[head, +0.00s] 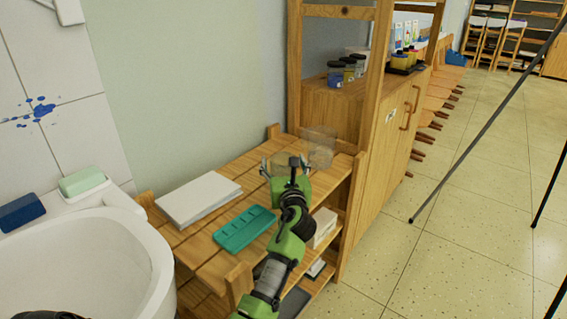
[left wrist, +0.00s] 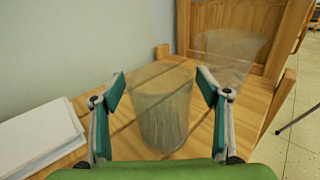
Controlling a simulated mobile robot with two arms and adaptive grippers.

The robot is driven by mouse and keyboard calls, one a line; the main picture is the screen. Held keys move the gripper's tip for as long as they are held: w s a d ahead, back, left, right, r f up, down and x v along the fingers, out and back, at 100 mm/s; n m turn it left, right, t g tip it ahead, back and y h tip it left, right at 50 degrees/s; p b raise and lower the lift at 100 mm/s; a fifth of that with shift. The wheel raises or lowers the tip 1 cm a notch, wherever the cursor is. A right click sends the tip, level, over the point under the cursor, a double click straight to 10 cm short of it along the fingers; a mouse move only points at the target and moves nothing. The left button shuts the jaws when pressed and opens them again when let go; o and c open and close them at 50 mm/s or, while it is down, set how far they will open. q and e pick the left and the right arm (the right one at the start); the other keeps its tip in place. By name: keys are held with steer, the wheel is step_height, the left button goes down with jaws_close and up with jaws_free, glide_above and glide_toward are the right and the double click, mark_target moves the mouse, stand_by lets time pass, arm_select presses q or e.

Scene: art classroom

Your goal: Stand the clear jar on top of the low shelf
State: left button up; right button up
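The low shelf (head: 205,237) is a wooden unit by the wall, with its slatted top showing. A clear jar (left wrist: 162,110) stands upright on the top, between the fingers of my left gripper (left wrist: 161,78). A narrow gap shows on each side, so the fingers look open around it rather than closed on it. In the head view my left gripper (head: 284,163) is at the far part of the shelf top and largely hides this jar. A second clear container (head: 320,147) stands just beyond; it also shows in the left wrist view (left wrist: 230,52).
A white paper stack (head: 198,198) and a teal tray (head: 243,229) lie on the shelf top. A white sink (head: 95,255) adjoins at left, with a green soap block (head: 82,181). A taller wooden cabinet (head: 380,150) stands beyond. Thin dark poles (head: 480,133) cross the floor at right.

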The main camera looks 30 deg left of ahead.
mark_target(285, 169)
arm_select(q)
steer(key=shift+r, duration=0.2)
steer(key=shift+s+d, duration=0.25)
steer(key=p+v, duration=0.1)
steer(key=v, duration=0.4)
steer(key=shift+p, duration=0.3)
steer(key=v, duration=0.6)
steer(key=shift+s+d+p, duration=0.1)
steer(key=shift+s+p, duration=0.05)
steer(key=shift+p, duration=0.2)
arm_select(e)
steer(key=x, duration=0.3)
steer(key=shift+w, duration=0.1)
